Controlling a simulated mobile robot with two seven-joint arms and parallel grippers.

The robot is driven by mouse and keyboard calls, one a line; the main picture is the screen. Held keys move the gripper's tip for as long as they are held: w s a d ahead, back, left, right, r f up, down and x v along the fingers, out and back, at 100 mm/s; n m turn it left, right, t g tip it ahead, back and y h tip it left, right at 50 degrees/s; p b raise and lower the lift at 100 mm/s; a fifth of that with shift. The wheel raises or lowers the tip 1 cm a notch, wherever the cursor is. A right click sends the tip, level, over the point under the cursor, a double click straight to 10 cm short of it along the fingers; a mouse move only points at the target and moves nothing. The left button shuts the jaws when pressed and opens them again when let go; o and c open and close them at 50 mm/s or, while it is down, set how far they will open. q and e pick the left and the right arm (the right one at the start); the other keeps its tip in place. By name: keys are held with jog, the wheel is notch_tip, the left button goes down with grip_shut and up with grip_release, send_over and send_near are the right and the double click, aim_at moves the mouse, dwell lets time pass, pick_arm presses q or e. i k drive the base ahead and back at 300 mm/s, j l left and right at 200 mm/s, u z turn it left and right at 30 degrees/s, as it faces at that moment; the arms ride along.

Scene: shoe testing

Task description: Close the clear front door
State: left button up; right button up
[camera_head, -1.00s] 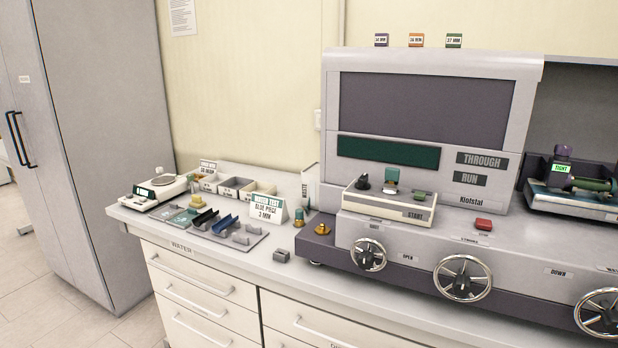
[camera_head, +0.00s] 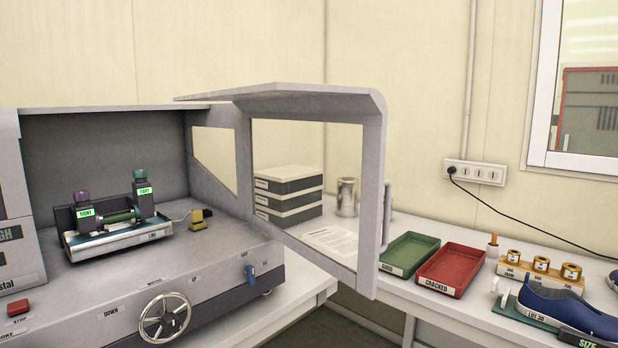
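The clear front door (camera_head: 372,200) stands swung open to the right of the grey machine (camera_head: 120,280). It has a grey frame around a clear pane, a lip along its top, and a vertical handle (camera_head: 387,212) on its far right edge. The machine's chamber is open at the front. Inside it sit a clamp fixture (camera_head: 118,222) with two posts marked TIGHT and a small yellow part (camera_head: 198,222) to its right. Neither of my grippers is in view.
A handwheel (camera_head: 165,317) and a blue switch (camera_head: 250,274) are on the machine's front. Right of the door, a bench holds a green tray (camera_head: 409,253), a red tray (camera_head: 451,268) and a blue shoe (camera_head: 565,305). Stacked boxes (camera_head: 288,195) show through the pane.

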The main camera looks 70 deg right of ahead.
aim_at(368, 107)
jog(key=k+l+z, duration=0.2)
jog(key=l+z, duration=0.2)
jog(key=l, duration=0.9)
jog(key=l+z, duration=0.45)
jog(key=l, duration=0.9)
jog(key=k+j+z, duration=0.1)
jog(key=j, duration=0.35)
